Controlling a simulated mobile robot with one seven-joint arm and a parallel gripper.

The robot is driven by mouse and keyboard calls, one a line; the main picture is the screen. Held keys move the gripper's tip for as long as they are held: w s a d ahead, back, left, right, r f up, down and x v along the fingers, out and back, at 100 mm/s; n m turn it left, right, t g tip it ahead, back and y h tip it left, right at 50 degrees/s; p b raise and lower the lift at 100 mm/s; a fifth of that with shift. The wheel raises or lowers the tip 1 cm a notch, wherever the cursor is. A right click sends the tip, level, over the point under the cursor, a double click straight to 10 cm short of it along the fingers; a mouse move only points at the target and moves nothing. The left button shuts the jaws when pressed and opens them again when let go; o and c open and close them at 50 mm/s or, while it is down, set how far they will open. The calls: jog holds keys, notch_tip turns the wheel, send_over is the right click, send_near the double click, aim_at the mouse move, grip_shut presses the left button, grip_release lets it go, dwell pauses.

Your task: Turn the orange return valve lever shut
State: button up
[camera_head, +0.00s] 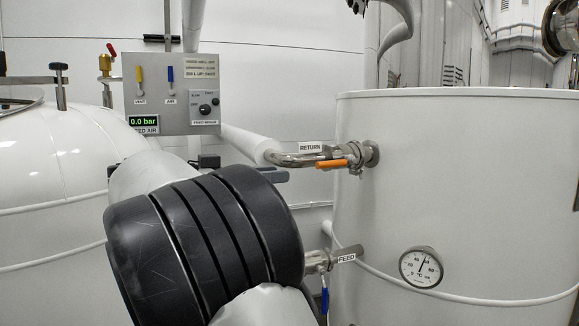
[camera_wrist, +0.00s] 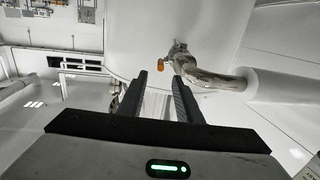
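The orange return valve lever (camera_head: 331,164) lies roughly level along the metal return pipe (camera_head: 290,158), under the RETURN label (camera_head: 310,147). Its valve joins the side of the large white tank (camera_head: 450,190). In the wrist view the orange lever (camera_wrist: 161,64) appears small, just beyond the fingertips and in line with the gap between them. My gripper (camera_wrist: 160,76) is open and empty, with its two dark fingers apart and not visibly touching the lever. In the head view my dark arm joint hides most of the gripper.
A lower pipe with a FEED label (camera_head: 346,258) and a blue lever (camera_head: 324,299) sits below. A dial gauge (camera_head: 421,267) is on the tank. A control panel (camera_head: 172,93) with yellow and blue levers stands at the left. The return pipe (camera_wrist: 215,80) bends close beside the right finger.

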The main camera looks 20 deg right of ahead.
jog(key=p, duration=0.3)
send_near(343, 163)
jog(key=x, duration=0.7)
jog(key=shift+w+d+f, duration=0.1)
jog(key=shift+w+d, duration=0.1)
jog(key=shift+w, duration=0.25)
grip_shut()
